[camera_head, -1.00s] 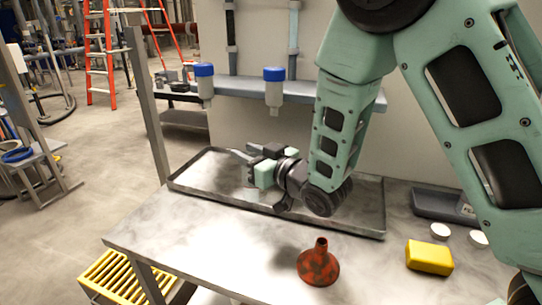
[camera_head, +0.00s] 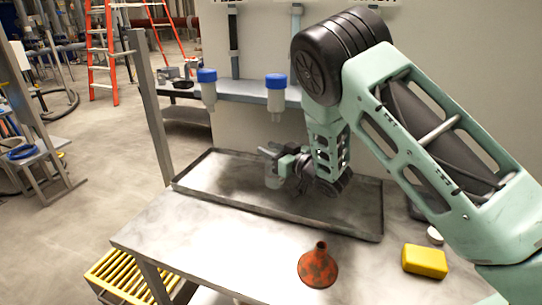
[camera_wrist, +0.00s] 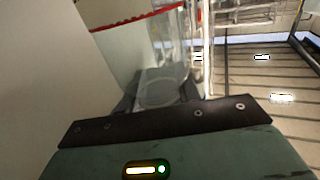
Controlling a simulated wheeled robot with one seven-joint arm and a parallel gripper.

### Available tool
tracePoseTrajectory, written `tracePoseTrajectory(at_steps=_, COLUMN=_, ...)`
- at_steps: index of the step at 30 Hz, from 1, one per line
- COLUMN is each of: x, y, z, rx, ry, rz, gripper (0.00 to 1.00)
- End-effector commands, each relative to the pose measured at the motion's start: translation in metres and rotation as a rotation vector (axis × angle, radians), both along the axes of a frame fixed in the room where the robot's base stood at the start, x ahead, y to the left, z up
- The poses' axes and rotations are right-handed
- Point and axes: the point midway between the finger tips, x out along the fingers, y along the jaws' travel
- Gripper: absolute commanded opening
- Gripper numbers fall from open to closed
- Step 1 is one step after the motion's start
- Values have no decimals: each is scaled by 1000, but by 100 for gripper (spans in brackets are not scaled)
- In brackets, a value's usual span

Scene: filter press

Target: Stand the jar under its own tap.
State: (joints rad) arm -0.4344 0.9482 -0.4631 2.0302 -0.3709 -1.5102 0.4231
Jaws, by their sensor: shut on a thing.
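My gripper (camera_head: 270,165) is over the metal tray (camera_head: 225,192), towards its back edge. In the wrist view, a clear see-through jar (camera_wrist: 163,85) stands between the dark fingers, which are shut on it. The jar is hard to make out in the head view, and I cannot tell whether its base touches the tray. Two pale fittings with blue caps hang at the shelf behind: a left one (camera_head: 208,92) and a right one (camera_head: 276,92). My gripper is nearly below the right one in the picture. Any label linking the jar to a tap is not readable.
A red-brown funnel (camera_head: 318,268) and a yellow block (camera_head: 425,261) are on the bench (camera_head: 180,245) in front of the tray. A white lid (camera_head: 435,236) lies at right. A grey shelf (camera_head: 240,88) runs behind. The tray's left part is clear.

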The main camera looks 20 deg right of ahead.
Motion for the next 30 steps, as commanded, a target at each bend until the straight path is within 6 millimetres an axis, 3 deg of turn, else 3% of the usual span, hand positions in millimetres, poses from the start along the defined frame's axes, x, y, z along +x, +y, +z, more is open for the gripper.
tracePoseTrajectory(at_steps=3, x=0, y=1, z=-18, rx=-2, ry=3, rz=1, gripper=0)
tracePoseTrajectory(at_steps=18, x=3, y=-2, z=-28, rx=1, ry=-1, rz=0, gripper=0)
tracePoseTrajectory(at_steps=19, x=3, y=-2, z=-27, rx=0, ry=0, rz=0, gripper=38)
tracePoseTrajectory(at_steps=21, x=3, y=-2, z=-27, rx=0, ry=0, rz=0, gripper=55)
tracePoseTrajectory(at_steps=30, x=3, y=-2, z=-25, rx=0, ry=0, rz=0, gripper=55)
